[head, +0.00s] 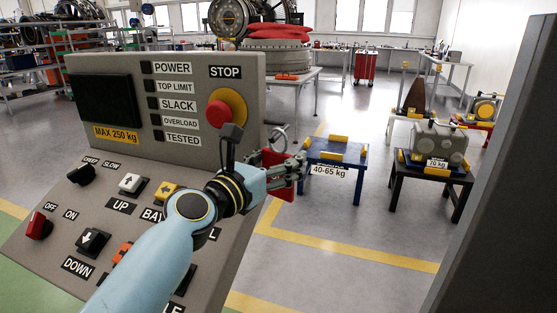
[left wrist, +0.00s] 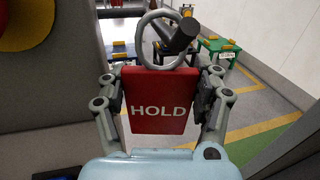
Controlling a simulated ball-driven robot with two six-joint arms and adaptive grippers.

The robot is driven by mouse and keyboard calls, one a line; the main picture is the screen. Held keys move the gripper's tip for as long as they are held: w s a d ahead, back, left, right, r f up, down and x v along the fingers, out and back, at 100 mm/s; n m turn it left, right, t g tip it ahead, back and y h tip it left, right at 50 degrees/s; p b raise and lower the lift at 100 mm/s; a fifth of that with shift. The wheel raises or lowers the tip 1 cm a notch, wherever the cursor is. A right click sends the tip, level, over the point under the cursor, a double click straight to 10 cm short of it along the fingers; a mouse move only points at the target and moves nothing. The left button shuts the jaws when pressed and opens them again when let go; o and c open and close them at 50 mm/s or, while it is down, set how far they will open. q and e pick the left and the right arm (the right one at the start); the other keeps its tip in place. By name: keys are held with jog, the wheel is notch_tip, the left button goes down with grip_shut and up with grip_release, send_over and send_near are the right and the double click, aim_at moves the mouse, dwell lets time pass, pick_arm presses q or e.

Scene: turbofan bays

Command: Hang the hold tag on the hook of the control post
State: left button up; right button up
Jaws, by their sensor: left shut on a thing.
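The red hold tag (left wrist: 158,118), lettered HOLD, stands upright between the pads of my left gripper (left wrist: 160,92), which is shut on it. The tag's grey ring (left wrist: 142,35) rises above it. A dark round-ended peg, the hook (left wrist: 180,36), overlaps the ring's right side; I cannot tell whether it passes through the ring. In the head view my left gripper (head: 284,168) is beside the right edge of the grey control post (head: 190,142), and the ring (head: 279,136) shows above it. My right gripper is not in view.
The post's red STOP button (head: 219,113) is close to my left wrist. A blue table (head: 336,157) marked 40-65 kg and a black stand (head: 433,171) stand beyond on the right. Open floor lies between them. A dark upright panel (head: 505,180) fills the right edge.

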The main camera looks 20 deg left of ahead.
pick_arm(q)
jog(key=o, duration=1.3)
jog(key=shift+c, duration=0.2)
